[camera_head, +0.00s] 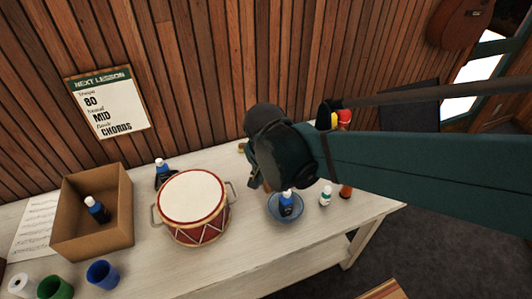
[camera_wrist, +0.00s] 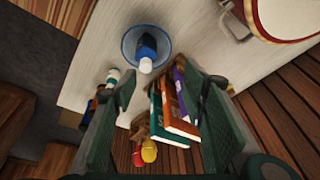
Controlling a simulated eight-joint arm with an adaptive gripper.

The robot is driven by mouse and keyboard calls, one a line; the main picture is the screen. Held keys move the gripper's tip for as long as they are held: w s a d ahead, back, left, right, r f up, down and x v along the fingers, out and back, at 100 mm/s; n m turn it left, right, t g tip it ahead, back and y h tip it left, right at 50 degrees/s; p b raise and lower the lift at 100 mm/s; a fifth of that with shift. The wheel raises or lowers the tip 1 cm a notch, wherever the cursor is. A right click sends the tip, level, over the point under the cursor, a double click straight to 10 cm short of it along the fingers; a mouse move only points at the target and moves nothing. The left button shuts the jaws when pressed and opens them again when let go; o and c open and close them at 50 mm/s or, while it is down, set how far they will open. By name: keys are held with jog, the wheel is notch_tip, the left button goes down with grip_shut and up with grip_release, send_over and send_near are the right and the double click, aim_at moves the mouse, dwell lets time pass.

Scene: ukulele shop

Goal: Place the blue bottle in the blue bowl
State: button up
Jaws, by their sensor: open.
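A blue bottle with a white cap (camera_head: 286,201) stands inside the blue bowl (camera_head: 273,212) on the table, right of the drum. In the wrist view the same bottle (camera_wrist: 147,50) sits in the bowl (camera_wrist: 129,42), beyond my fingertips. My gripper (camera_wrist: 160,78) is open, with nothing held between its fingers and a gap to the bottle. In the head view my wrist hides the fingers, above and behind the bowl. Two similar dark blue bottles show: one in the cardboard box (camera_head: 97,210), one behind the drum (camera_head: 162,173).
A red drum (camera_head: 193,205) stands left of the bowl. Green and blue cups (camera_head: 103,274) are at the front left. The table front below the bowl is clear.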

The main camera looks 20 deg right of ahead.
jog(key=s+a+r+n+t+y, duration=0.1)
jog(key=s+r+n+t, duration=0.3)
jog(key=r+n, duration=0.5)
jog(key=shift+a+n+y, duration=0.25)
jog(key=shift+n+y, duration=0.45)
